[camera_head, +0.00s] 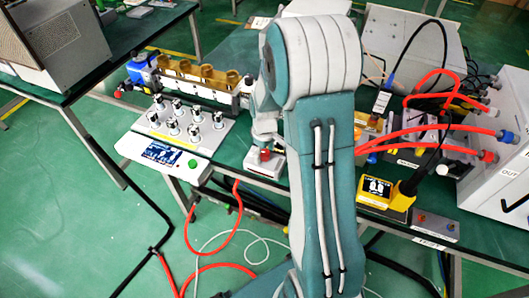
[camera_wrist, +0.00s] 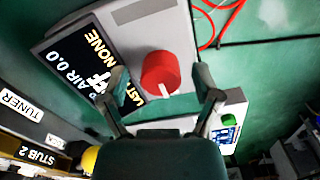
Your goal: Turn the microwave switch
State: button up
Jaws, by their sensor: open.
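The microwave switch is a red round knob (camera_wrist: 160,70) with a white pointer mark, on a light grey box (camera_wrist: 125,28). In the wrist view it sits between the two fingers of my gripper (camera_wrist: 161,78). The fingers are open, one on each side, with visible gaps to the knob. I cannot tell how far above the knob they are. In the head view the small red knob (camera_head: 265,155) stands on its pale box (camera_head: 263,172) at the table's front edge. My arm hides much of the gripper there.
A dark display (camera_wrist: 75,62) sits beside the knob. Left of the box is a white panel (camera_head: 145,150) with several black-and-white knobs and a green button (camera_head: 192,163). Red hoses (camera_head: 425,130) and a yellow device (camera_head: 385,195) lie to the right.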

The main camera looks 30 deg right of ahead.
grip_shut()
jog(key=shift+m, duration=0.3)
jog(key=m, duration=0.5)
jog(key=shift+s+m, duration=0.1)
jog(key=shift+m, duration=0.2)
jog(key=m, duration=0.5)
jog(key=shift+m, duration=0.3)
dwell(0.5)
